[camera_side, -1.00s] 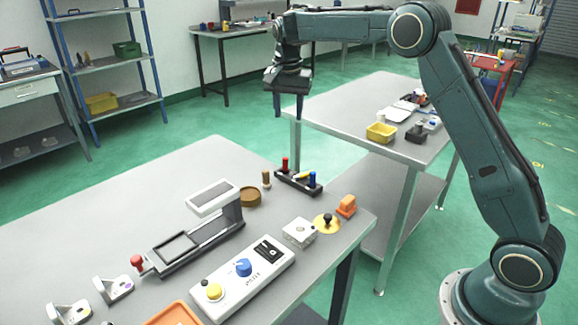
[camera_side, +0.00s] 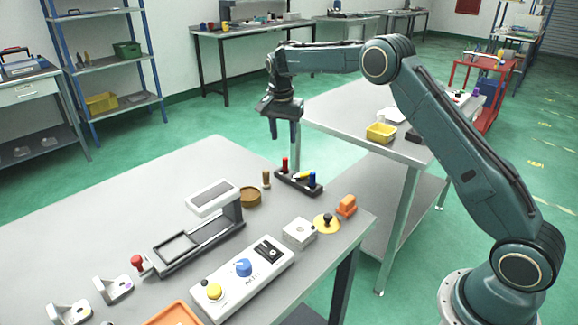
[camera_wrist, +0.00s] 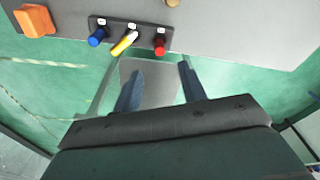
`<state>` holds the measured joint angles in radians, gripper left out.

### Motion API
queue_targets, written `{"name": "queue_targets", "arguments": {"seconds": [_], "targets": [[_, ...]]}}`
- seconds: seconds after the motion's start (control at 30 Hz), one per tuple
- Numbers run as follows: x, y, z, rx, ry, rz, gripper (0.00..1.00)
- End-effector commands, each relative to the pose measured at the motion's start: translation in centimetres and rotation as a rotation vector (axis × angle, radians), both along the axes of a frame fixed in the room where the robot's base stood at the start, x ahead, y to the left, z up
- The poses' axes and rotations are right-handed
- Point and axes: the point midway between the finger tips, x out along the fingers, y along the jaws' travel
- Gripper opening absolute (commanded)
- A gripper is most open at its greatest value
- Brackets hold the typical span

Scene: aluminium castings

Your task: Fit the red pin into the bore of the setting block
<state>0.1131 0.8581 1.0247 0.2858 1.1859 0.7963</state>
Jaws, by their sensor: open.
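The red pin (camera_side: 285,164) stands in a black rack (camera_side: 293,183) beside a yellow pin (camera_side: 303,176) and a blue pin (camera_side: 312,179). The red pin also shows in the wrist view (camera_wrist: 160,45), at the rack's right end. The setting block looks to be the pale grey block (camera_side: 299,232) nearer the front right of the table; it is out of the wrist view, and its bore is too small to make out clearly. My gripper (camera_side: 284,132) is open and empty, above and beyond the rack. In the wrist view its fingertips (camera_wrist: 161,69) are apart, below the red pin.
An orange block (camera_side: 347,205) and a yellow disc with a black knob (camera_side: 326,224) stand right of the setting block. A brown peg (camera_side: 266,179) and a round brown dish (camera_side: 250,197) lie left of the rack. A control box (camera_side: 243,279) is in front.

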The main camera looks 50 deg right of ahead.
Motion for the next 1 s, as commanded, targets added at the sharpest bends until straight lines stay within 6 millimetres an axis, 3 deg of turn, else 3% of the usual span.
{"name": "queue_targets", "arguments": {"seconds": [0.3,0.73,1.0], "targets": [[0.2,-0.5,-4.2,0.001,0.001,0.000,0.41],[0.2,-0.6,-5.3,0.001,0.001,0.000,0.41],[0.2,-0.8,-8.1,0.001,0.003,0.000,0.41]]}}
